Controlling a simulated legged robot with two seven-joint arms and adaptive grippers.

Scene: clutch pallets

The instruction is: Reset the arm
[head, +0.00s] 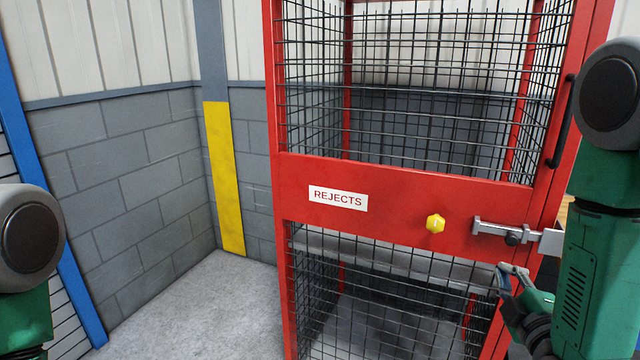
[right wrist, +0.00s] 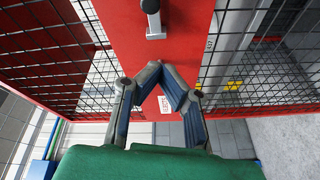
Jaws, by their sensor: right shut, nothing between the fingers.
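My right arm (head: 600,200) comes in at the right edge of the head view, green with a dark round joint cap. My right gripper (head: 512,268) is low in front of the red cage's right side, below the latch. In the right wrist view the right gripper's fingertips (right wrist: 160,68) meet, with nothing between them. Part of my left arm (head: 28,250) shows at the left edge of the head view. My left gripper is outside the frame.
A red mesh cage (head: 400,195) labelled REJECTS stands ahead. It carries a yellow knob (head: 435,223), a grey latch (head: 500,231) and a black handle (head: 561,120). A yellow-and-grey post (head: 224,180) stands at the wall. The floor (head: 200,305) left of the cage is clear.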

